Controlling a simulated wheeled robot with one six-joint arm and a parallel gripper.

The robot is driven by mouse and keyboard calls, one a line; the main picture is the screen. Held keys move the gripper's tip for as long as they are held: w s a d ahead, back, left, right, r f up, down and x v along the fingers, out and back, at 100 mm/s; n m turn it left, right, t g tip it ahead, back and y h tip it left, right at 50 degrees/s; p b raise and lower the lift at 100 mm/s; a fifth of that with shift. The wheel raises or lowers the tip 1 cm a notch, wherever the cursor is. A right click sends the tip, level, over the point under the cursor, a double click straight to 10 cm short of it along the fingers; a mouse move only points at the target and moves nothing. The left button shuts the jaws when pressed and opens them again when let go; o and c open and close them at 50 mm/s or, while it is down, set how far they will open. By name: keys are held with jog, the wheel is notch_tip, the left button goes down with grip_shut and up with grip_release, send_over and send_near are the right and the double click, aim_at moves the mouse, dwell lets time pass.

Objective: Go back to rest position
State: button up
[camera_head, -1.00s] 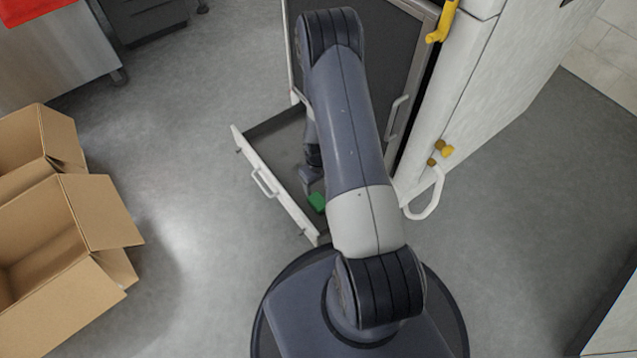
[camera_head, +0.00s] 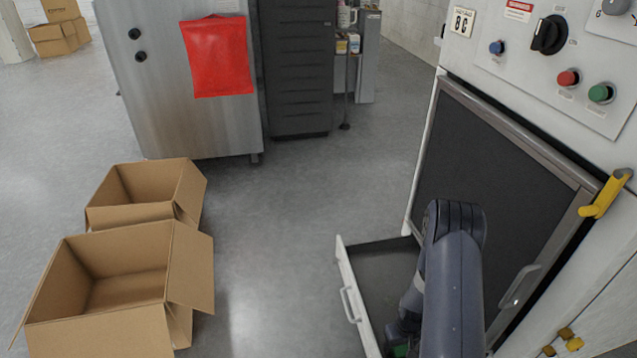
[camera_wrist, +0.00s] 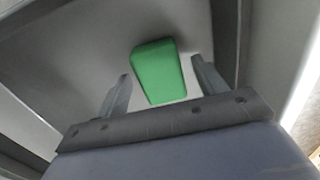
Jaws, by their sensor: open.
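My gripper (camera_wrist: 160,85) is open in the wrist view, its two fingers apart on either side of a green block (camera_wrist: 160,72). I cannot tell whether the fingers touch the block. The block lies in an open drawer (camera_head: 349,300) of the white washer (camera_head: 605,248), and only a bit of it shows at the bottom edge of the head view (camera_head: 401,350). My arm reaches down into the drawer, and it hides most of the gripper in the head view.
Two open cardboard boxes (camera_head: 60,285) stand on the floor at the left. A steel cabinet (camera_head: 165,100) with a red cloth and a dark drawer cabinet (camera_head: 293,70) stand behind. The washer's dark door panel (camera_head: 490,180) rises beside my arm. The floor between is clear.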

jog(key=shift+r, duration=1.2)
